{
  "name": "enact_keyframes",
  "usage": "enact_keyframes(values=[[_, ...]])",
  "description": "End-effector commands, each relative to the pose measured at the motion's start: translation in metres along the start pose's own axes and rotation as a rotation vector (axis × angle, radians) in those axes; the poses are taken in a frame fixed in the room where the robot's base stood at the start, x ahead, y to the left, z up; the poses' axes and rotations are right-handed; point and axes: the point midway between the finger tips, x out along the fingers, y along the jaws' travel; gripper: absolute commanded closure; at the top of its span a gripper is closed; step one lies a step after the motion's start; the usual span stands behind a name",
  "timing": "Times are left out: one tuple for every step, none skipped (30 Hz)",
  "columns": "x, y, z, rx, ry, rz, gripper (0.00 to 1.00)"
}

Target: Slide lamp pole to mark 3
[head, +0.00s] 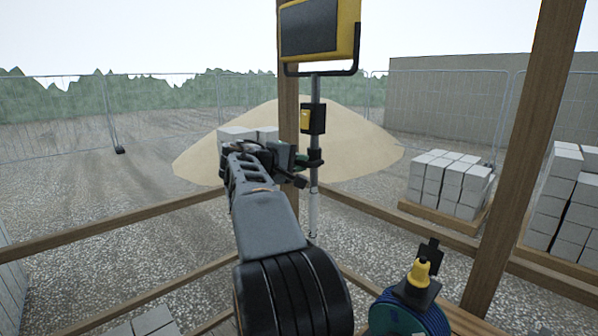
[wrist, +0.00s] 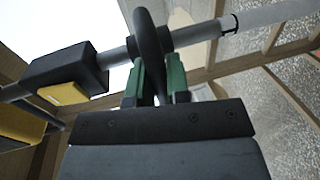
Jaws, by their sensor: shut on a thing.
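The lamp pole (head: 314,200) stands upright beside a wooden post, grey above and paler at its lower end. A yellow-framed lamp (head: 318,28) with a dark panel sits on top. A black clamp block (head: 312,118) with a yellow face is around the pole below the lamp. My gripper (head: 308,160) is at the pole below this block. In the wrist view, my gripper's green fingers (wrist: 156,82) are shut on a black rounded handle (wrist: 151,40) on the pole. A dark band (wrist: 228,23) circles the pole there. No mark numbers are legible.
Wooden posts (head: 525,130) and rails (head: 395,215) frame the opening. A blue-green round object (head: 410,318) with a yellow-and-black top stands at lower right. Outside are a sand heap (head: 365,145), stacked grey blocks (head: 450,180) and mesh fencing. Gravel outside the rails looks open.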

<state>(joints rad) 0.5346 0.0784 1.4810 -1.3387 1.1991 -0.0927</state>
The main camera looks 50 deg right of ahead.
Motion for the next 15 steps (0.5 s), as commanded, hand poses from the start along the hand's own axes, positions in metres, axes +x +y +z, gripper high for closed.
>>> enact_keyframes(values=[[-0.0017, 0.0077, 0.0002, 0.002, -0.001, 0.001, 1.00], [-0.0020, 0.0094, 0.0002, 0.001, -0.001, 0.001, 1.00], [-0.0024, 0.0111, 0.0001, 0.000, -0.001, 0.000, 1.00], [-0.0027, 0.0122, 0.0002, 0.000, -0.001, 0.000, 1.00], [-0.0029, 0.0130, 0.0001, 0.000, -0.001, 0.000, 1.00], [-0.0030, 0.0139, 0.0001, 0.000, -0.001, 0.001, 1.00], [-0.0032, 0.0145, 0.0001, 0.000, -0.001, 0.001, 1.00], [-0.0033, 0.0150, 0.0002, 0.000, -0.001, 0.002, 1.00], [-0.0034, 0.0155, 0.0002, 0.000, -0.001, 0.003, 1.00], [-0.0035, 0.0158, 0.0003, 0.000, -0.001, 0.004, 1.00], [-0.0035, 0.0160, 0.0003, 0.000, 0.000, 0.004, 1.00], [-0.0036, 0.0164, 0.0004, 0.001, 0.000, 0.005, 1.00], [-0.0036, 0.0167, 0.0004, 0.001, 0.000, 0.006, 1.00], [-0.0037, 0.0170, 0.0005, 0.001, 0.000, 0.006, 1.00], [-0.0038, 0.0174, 0.0005, 0.002, 0.001, 0.007, 1.00]])
